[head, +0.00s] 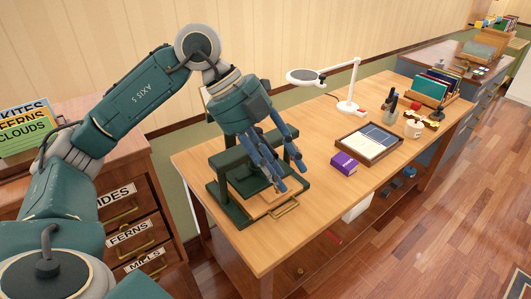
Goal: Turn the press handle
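The press (233,212) is a dark green frame standing near the left end of the wooden table. A light wooden board with a brass pull (285,208) sits at its front, low down. My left gripper (291,178) hangs over the press from above, its blue-grey fingers pointing down and apart, with nothing seen between them. The gripper and wrist cover the top of the press, so I cannot make out the turning handle or whether the fingers touch it. My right gripper is out of view.
On the table (225,240) are a purple box (344,164), a framed tray (369,143), a white lamp (349,95), a mug (413,128) and a book rack (440,95). A drawer cabinet (130,215) stands at left. The table's front right of the press is clear.

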